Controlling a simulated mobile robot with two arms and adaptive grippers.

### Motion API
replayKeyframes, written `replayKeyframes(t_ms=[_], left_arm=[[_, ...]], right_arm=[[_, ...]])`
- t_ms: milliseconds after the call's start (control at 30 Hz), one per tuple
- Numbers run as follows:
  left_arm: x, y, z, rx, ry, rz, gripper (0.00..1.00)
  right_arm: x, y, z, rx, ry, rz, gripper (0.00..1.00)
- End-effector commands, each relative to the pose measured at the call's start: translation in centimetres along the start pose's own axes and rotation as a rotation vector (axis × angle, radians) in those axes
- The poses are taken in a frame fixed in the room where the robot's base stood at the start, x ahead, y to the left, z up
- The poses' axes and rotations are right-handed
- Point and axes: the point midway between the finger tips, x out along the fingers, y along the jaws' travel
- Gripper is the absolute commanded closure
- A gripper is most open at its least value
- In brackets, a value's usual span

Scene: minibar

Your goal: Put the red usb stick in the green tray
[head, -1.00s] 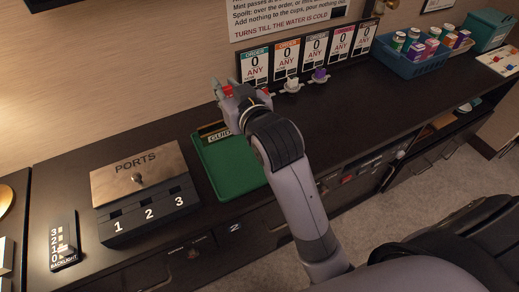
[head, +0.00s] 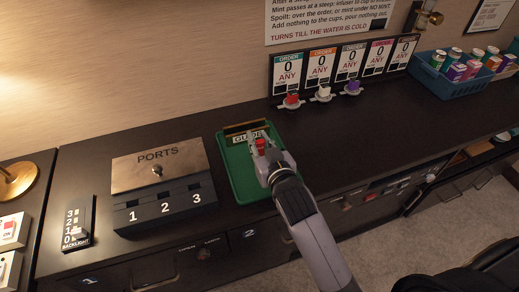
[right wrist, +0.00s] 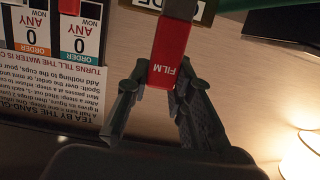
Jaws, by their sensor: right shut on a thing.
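The red usb stick (head: 261,145) is held upright in my right gripper (head: 264,158). In the right wrist view the red stick (right wrist: 169,68) shows the word FILM and sits between the two fingers of my right gripper (right wrist: 158,92). The green tray (head: 241,187) lies on the dark counter, and my right gripper is over it in the head view. I cannot tell the stick's exact height above the tray. A GUIDE sign (head: 247,137) stands at the tray's back edge. My left gripper is not in view.
The PORTS box (head: 158,172) with three numbered slots stands left of the tray. Order cards (head: 319,68) with a red, a white and a purple piece in front stand at the back. A blue basket (head: 452,84) is at the far right. The counter right of the tray is clear.

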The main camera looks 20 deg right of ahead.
Motion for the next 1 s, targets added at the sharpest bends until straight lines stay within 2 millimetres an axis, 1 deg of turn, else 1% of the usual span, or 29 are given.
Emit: replayKeyframes(t_ms=[33,100,167,467,600,633,900,1000], left_arm=[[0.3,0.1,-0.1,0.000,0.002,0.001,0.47],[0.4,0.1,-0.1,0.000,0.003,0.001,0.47],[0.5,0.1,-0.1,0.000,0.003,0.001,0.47],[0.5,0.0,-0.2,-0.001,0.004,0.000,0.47],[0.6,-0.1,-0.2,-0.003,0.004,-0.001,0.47],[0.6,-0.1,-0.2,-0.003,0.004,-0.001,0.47],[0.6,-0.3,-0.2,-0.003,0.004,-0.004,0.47],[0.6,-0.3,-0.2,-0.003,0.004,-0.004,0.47]], right_arm=[[0.2,0.0,1.2,0.000,-0.004,0.001,1.00],[0.4,0.0,2.1,0.000,-0.004,0.001,1.00],[0.5,0.0,2.6,0.000,-0.003,0.001,1.00],[0.6,0.0,2.8,0.000,-0.001,0.000,1.00],[0.6,0.0,3.2,0.000,-0.002,0.000,1.00],[0.6,0.0,3.1,0.000,-0.001,0.000,0.77],[0.6,0.0,3.1,0.000,-0.001,0.000,0.59],[0.6,0.0,3.1,0.000,-0.001,0.000,0.59]])
